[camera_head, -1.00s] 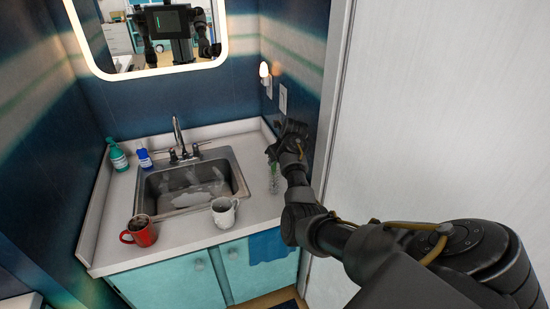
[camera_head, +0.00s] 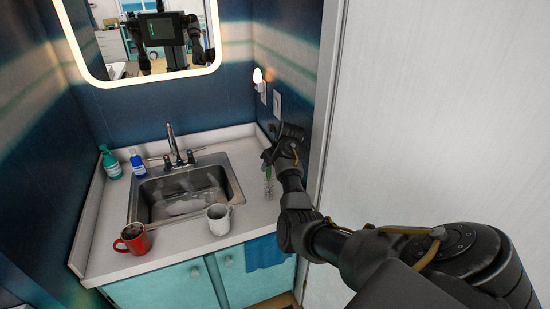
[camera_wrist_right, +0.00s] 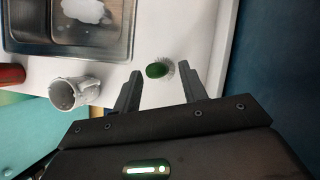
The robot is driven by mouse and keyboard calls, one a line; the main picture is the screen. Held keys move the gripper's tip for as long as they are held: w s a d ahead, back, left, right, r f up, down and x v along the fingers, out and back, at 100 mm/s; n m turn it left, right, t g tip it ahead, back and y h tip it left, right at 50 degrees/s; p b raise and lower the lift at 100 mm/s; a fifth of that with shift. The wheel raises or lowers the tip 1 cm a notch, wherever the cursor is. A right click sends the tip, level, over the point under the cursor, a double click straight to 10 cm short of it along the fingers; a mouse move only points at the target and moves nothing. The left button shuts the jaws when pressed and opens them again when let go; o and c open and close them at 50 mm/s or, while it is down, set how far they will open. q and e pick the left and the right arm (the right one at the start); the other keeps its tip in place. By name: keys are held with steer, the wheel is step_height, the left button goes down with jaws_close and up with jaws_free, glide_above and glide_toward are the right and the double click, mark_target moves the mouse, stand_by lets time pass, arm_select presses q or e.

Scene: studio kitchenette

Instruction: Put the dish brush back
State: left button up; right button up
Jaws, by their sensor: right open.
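A small green item with pale bristles, apparently the dish brush (camera_head: 268,186), stands on the right part of the counter beside the sink. In the right wrist view the brush (camera_wrist_right: 157,71) is seen nearly end-on as a green oval with clear bristles at its edge. My right gripper (camera_head: 272,154) is above it, pointing down, jaws open. In the wrist view the brush appears between the two fingertips of the gripper (camera_wrist_right: 157,67), with gaps on both sides. How far below the fingertips it is, I cannot tell. My left gripper is not directly in view.
The sink (camera_head: 233,180) with its faucet (camera_head: 174,145) is left of the brush. A white mug (camera_head: 219,222) and a red mug (camera_head: 133,240) stand along the front. Two bottles (camera_head: 111,166) stand at the back left. A wall with an outlet (camera_head: 277,104) is close on the right.

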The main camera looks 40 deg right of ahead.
steer(key=b+v, duration=0.1)
steer(key=v, duration=1)
